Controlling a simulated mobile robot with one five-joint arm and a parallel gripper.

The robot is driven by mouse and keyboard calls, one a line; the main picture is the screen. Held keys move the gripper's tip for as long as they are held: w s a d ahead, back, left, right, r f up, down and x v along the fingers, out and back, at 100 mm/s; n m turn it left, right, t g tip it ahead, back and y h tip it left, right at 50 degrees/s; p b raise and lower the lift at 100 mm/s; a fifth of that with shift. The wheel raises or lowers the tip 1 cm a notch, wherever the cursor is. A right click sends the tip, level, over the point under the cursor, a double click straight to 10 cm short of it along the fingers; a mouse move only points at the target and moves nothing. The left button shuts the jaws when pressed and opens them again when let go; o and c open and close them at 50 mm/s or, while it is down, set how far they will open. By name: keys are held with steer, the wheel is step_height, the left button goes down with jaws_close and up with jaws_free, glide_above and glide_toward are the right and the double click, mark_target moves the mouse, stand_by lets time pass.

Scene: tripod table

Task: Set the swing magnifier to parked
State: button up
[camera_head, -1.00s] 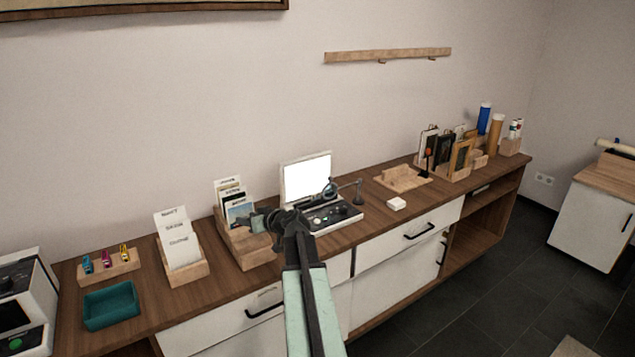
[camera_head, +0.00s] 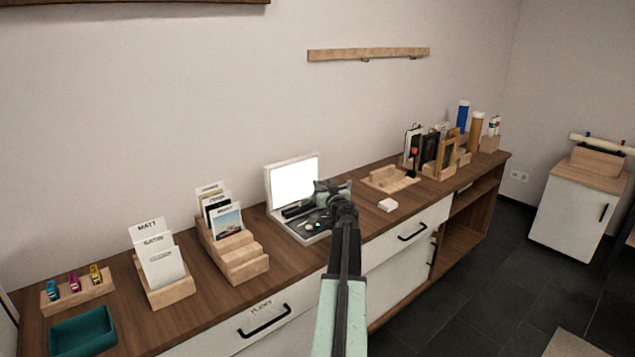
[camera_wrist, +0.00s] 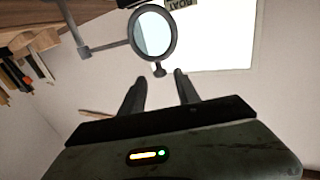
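The swing magnifier, a round lens in a dark ring (camera_wrist: 153,33), shows in the wrist view with a thin arm running left to a post. A small knob on its rim sits just ahead of my gripper (camera_wrist: 159,76), roughly in line with the gap between the fingers. The fingers are apart and hold nothing; I see no contact with the knob. In the head view my gripper (camera_head: 331,188) is in front of the console with the lit screen (camera_head: 295,182) and hides most or all of the magnifier.
A white block (camera_head: 388,205) and a wooden tray (camera_head: 390,180) lie to the right on the counter. A stepped card holder (camera_head: 240,258) stands to the left. Framed pictures and tubes stand farther right. The counter front between holder and console is clear.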

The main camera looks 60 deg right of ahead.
mark_target(321, 181)
steer(key=x, duration=0.3)
steer(key=shift+w+d, duration=0.25)
steer(key=shift+w, duration=0.05)
jaws_close()
stand_by(1.1)
